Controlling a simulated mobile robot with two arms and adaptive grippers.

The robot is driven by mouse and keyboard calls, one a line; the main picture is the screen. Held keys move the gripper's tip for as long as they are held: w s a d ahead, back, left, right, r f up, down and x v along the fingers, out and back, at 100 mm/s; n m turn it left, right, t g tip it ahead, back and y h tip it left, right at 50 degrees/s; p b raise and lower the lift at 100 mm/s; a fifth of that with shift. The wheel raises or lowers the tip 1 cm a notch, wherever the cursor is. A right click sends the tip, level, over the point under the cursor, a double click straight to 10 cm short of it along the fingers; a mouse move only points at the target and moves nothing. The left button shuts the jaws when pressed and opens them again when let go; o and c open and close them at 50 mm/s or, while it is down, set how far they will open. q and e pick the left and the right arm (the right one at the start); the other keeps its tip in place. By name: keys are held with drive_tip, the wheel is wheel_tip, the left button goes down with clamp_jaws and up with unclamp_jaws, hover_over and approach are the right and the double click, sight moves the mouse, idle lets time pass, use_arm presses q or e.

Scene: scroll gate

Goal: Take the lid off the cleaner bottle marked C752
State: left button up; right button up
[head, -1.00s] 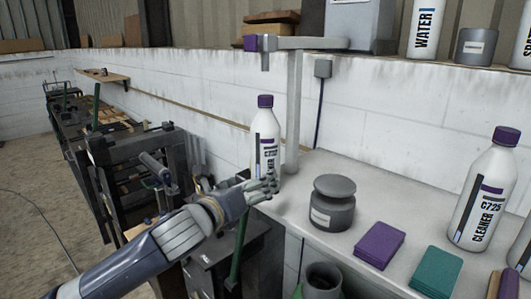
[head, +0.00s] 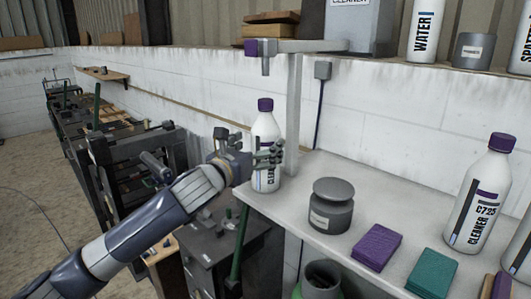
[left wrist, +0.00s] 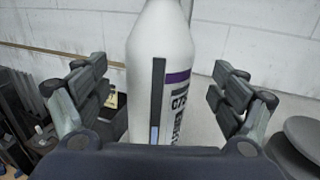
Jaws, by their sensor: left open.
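A white cleaner bottle with a purple lid (head: 265,104) stands upright at the far left end of the grey bench. Its body (head: 264,128) carries a purple band and black lettering. In the left wrist view the bottle (left wrist: 160,70) stands between my open fingers, and its label reads "C75", the last character unclear; the lid is out of that frame. My left gripper (head: 270,154) is open around the bottle's body, below the lid; the fingers (left wrist: 160,95) show gaps on both sides. A similar bottle (head: 480,200) marked C725 stands at the right. My right gripper is not in view.
A grey post (head: 293,115) with an overhead arm (head: 300,45) rises right behind the bottle. A dark grey jar (head: 331,205), a purple block (head: 376,247) and a green block (head: 433,272) sit on the bench (head: 385,190). Dark machinery stands left of the bench.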

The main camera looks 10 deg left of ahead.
use_arm(q)
drive_tip(key=shift+p+x, duration=1.05)
drive_tip(key=shift+x, duration=1.35)
drive_tip(key=shift+a, duration=0.1)
drive_tip(key=c, duration=1.5)
drive_tip(key=shift+c, duration=0.2)
drive_tip(key=shift+r, duration=0.2)
